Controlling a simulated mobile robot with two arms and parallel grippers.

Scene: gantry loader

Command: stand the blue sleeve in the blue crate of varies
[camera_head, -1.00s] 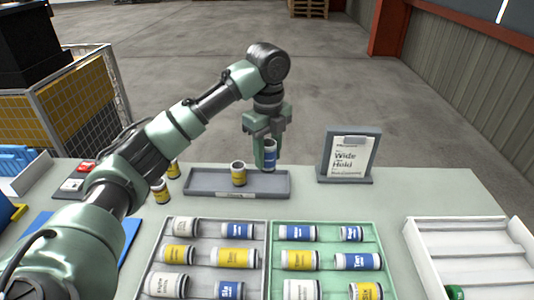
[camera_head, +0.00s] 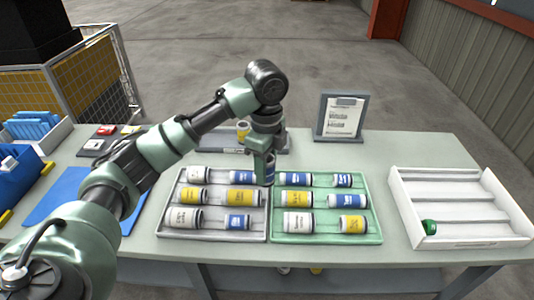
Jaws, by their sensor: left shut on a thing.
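A blue crate (camera_head: 12,184) stands at the left edge of the table, partly cut off by the picture, far from the gripper. Its inside is mostly hidden. My right gripper is not in view.
The grey tray (camera_head: 268,236) and green tray (camera_head: 378,240) hold lying blue, yellow and white sleeves. A white rack (camera_head: 470,243) with a green item is at right. A sign (camera_head: 340,117) stands behind. A blue mat (camera_head: 62,200) lies left, partly behind my arm.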

